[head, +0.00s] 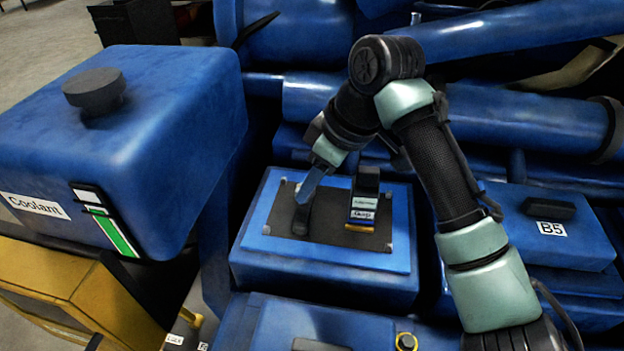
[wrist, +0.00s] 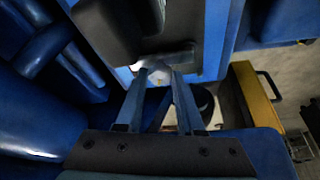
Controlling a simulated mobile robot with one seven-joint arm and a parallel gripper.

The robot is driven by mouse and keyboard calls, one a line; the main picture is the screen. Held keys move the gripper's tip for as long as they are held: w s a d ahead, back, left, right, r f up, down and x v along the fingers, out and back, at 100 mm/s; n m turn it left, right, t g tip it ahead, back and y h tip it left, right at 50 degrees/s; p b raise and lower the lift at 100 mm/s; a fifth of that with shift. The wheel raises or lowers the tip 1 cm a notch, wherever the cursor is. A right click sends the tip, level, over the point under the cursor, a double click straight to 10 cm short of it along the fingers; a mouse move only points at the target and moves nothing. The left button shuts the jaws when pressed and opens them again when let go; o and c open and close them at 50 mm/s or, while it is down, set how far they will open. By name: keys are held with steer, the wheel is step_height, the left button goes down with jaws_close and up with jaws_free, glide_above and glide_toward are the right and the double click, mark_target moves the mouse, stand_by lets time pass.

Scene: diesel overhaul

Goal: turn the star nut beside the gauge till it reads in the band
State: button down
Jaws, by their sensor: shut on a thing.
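My gripper (head: 307,191) points down at the left part of a dark plate (head: 340,235) on a blue box. It is shut on a small pale piece, which I take to be the star nut (wrist: 157,72), between the fingertips (wrist: 157,68) in the wrist view. The fingers hide much of it. A dark upright part stands under the fingertips in the head view. To its right stands a small black block with pale labels (head: 363,205), which may be the gauge. Its reading and band are not legible.
A large blue coolant tank (head: 150,140) with a black cap and green level strip stands at left. A blue block labelled B5 (head: 560,250) is at right. Thick blue pipes (head: 500,110) run behind. Another blue box (head: 310,330) lies in front.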

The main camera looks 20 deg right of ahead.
steer(key=c, duration=0.5)
jaws_free()
steer(key=shift+r, duration=0.1)
steer(key=b+v, duration=0.2)
steer(key=v, duration=1)
steer(key=shift+s+r+b, duration=0.1)
steer(key=shift+r+b, duration=0.2)
steer(key=shift+r, duration=0.05)
